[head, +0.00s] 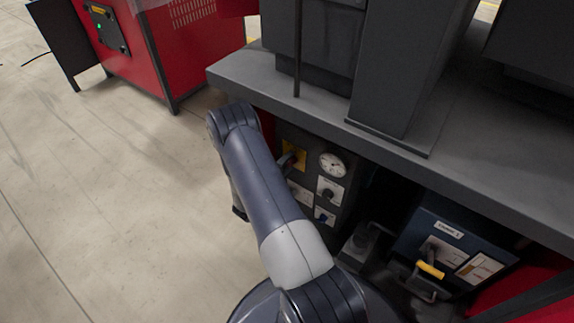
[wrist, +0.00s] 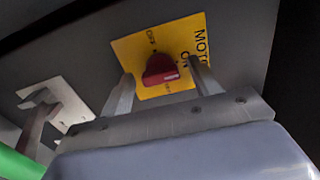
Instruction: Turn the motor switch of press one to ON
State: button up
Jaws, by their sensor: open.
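In the wrist view, a red motor switch knob (wrist: 160,70) sits on a yellow plate (wrist: 128,46). The plate carries the words MOTOR, ON and OFF, tilted in the picture. My gripper (wrist: 160,72) is open, with one finger on each side of the knob. I cannot tell whether either finger touches it. The knob's pointing direction is unclear. In the head view, the yellow plate (head: 298,148) shows on the dark control panel under the bench, partly covered by my arm. My gripper's fingertips cannot be made out there.
A gauge (head: 332,165) and further small switches (head: 329,190) share the panel. The grey bench top (head: 250,76) overhangs it. A blue box (head: 450,225) with a yellow handle (head: 430,270) stands at right. A red machine (head: 150,60) is at upper left. Floor at left is clear.

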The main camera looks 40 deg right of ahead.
jog(key=p+v, duration=0.2)
jog(key=v, duration=0.8)
jog(key=shift+s+a, duration=0.2)
jog(key=shift+a, duration=0.15)
jog(key=shift+d, duration=0.1)
jog(key=b+x, duration=0.2)
jog(key=x, duration=0.8)
jog(key=shift+w+d, duration=0.2)
jog(key=shift+d, duration=0.1)
jog(key=shift+a, duration=0.1)
